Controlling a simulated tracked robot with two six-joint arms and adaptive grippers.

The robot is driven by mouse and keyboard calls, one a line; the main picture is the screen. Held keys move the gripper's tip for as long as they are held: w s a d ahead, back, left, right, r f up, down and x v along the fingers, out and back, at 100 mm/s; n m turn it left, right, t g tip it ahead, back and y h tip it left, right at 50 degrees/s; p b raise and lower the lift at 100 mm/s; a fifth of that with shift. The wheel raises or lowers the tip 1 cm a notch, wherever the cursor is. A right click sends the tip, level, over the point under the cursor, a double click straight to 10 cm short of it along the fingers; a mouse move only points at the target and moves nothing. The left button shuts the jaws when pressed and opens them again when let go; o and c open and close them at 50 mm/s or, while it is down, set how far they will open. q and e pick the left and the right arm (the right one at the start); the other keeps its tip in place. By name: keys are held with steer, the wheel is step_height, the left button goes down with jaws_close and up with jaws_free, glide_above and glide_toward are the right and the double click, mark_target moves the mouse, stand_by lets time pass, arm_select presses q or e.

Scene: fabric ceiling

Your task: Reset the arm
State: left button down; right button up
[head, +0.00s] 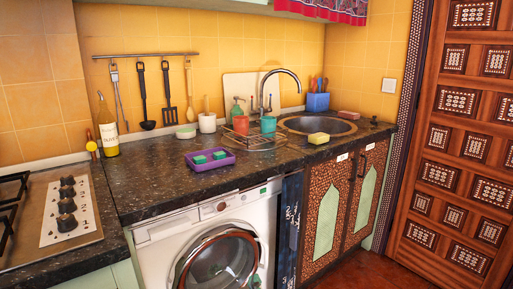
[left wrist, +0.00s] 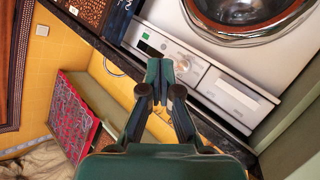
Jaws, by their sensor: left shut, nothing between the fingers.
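My left gripper (left wrist: 160,72) shows only in the left wrist view. Its two dark green fingers are together at the tips, with nothing between them. In that view the fingertips overlap the control panel of the washing machine (left wrist: 215,90); I cannot tell how far apart they are. The washing machine also shows in the head view (head: 165,250), under the counter. Neither arm shows in the head view. My right gripper is in no view.
The dark counter (head: 150,170) holds a purple tray (head: 211,168) with green sponges, a bottle (head: 108,135), cups, a dish rack and a sink (head: 318,125). A hob (head: 50,215) lies at left. A carved wooden door (head: 455,150) stands at right.

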arm_select(q)
steer(key=w+a+f+n+g+y, duration=0.1)
steer(key=w+a+f+g+y, duration=0.1)
steer(key=a+f, duration=0.7)
steer(key=s+a+f+g+h, duration=0.1)
steer(key=s+a+f+g, duration=0.25)
steer(key=s+f, duration=0.45)
steer(key=s+a+f+g, duration=0.3)
steer(key=s+a+f, duration=0.15)
steer(key=f, duration=0.75)
steer(key=s+d+f+m+g+h+p, duration=0.1)
steer(key=s+d+f+m+g+h, duration=0.15)
steer(key=s, duration=0.55)
steer(key=s+d+f+m+g+h, duration=0.1)
steer(key=s+d+g, duration=0.2)
steer(key=s, duration=0.5)
step_height(320, 180, up, 21)
steer(key=p, duration=2.1)
steer(key=shift+w+a, duration=0.25)
steer(key=shift+w, duration=0.15)
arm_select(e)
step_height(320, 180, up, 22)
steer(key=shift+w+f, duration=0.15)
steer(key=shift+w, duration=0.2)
arm_select(q)
steer(key=shift+f, duration=0.15)
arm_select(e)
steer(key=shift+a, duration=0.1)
